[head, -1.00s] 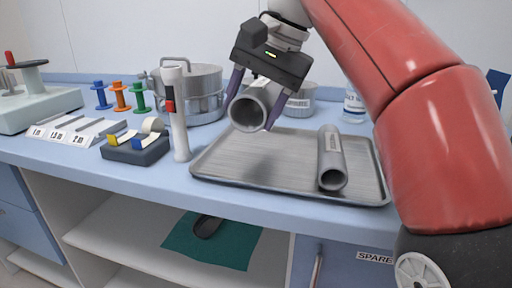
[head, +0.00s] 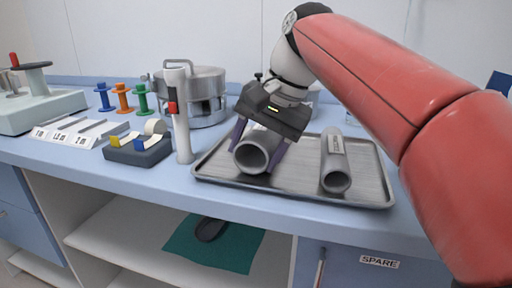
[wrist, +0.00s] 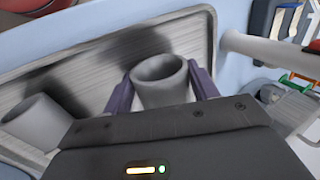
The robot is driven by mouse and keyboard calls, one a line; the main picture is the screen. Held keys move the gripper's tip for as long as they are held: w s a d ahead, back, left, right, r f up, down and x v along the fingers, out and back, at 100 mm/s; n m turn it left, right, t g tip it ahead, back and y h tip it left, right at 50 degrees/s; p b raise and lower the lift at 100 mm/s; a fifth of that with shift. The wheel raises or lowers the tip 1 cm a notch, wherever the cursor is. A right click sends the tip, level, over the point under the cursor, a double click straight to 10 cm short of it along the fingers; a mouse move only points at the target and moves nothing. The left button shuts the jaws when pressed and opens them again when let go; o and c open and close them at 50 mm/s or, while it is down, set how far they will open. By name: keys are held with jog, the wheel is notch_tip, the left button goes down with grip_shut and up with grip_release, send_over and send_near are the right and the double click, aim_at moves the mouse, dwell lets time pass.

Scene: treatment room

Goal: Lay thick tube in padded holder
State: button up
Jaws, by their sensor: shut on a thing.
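The thick grey tube (head: 252,156) is gripped between the purple fingers of my gripper (head: 264,150), its open end facing the head camera. It is low over the left half of the metal tray (head: 300,190); I cannot tell whether it touches the tray. The wrist view also shows the tube (wrist: 160,82) between both fingers (wrist: 162,88). A narrower labelled grey tube (head: 335,165) lies on the tray's right side. A dark oval, hollow-looking thing (head: 210,229) lies on a teal cloth on the shelf below; it may be the padded holder.
A white upright post (head: 181,125) stands left of the tray. The open shelf (head: 125,240) is mostly clear beside the teal cloth (head: 225,248).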

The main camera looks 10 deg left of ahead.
jog(key=o, duration=1.1)
jog(key=shift+f, duration=0.15)
jog(key=shift+f+b, duration=0.2)
jog(key=shift+b, duration=0.3)
jog(key=p+v, duration=0.1)
jog(key=v, duration=0.6)
jog(key=shift+r+p, duration=0.35)
jog(key=shift+r, duration=0.05)
jog(key=shift+s+r, duration=0.1)
jog(key=shift+r, duration=0.1)
jog(key=shift+s, duration=0.1)
